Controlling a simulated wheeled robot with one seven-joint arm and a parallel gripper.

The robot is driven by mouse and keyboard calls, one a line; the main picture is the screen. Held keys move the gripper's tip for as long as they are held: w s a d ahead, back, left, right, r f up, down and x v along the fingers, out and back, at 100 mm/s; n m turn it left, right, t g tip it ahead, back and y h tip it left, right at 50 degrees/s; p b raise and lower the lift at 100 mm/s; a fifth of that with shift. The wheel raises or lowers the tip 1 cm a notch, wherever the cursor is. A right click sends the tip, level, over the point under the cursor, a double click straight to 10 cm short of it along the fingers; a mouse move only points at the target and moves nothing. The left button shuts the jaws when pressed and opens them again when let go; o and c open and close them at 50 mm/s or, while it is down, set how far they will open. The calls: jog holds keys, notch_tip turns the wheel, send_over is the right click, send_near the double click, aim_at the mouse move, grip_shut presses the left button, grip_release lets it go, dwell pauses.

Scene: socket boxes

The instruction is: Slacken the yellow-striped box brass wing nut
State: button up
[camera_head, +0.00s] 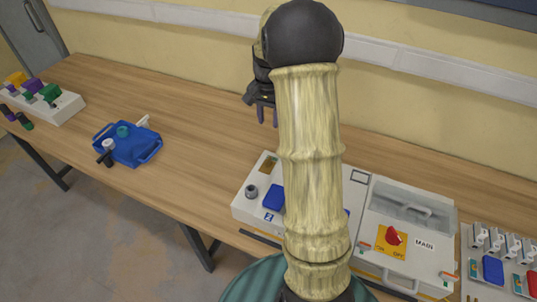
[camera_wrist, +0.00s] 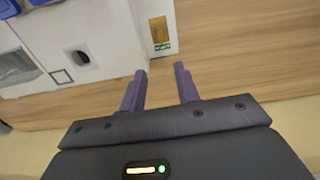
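My gripper (camera_head: 266,115) hangs above the back of the table, behind a white socket box (camera_head: 243,210). In the wrist view my gripper (camera_wrist: 160,85) is open, its two purple fingers apart with only bare wood between them. The white box also shows in the wrist view (camera_wrist: 180,20), just beyond the fingertips. I cannot make out a brass wing nut or clear yellow stripes in either view.
A white enclosure with a clear lid (camera_head: 430,196) and a red rotary switch (camera_head: 393,237) stands to the right, with breaker modules (camera_head: 495,242) beyond. The table (camera_head: 200,150) is clear left of the box.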

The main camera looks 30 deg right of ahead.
aim_at(268, 159)
jog(key=shift+f, duration=0.1)
notch_tip(268, 159, down, 17)
jog(key=p, duration=0.3)
jog(key=shift+f, duration=0.15)
dwell(0.3)
grip_shut()
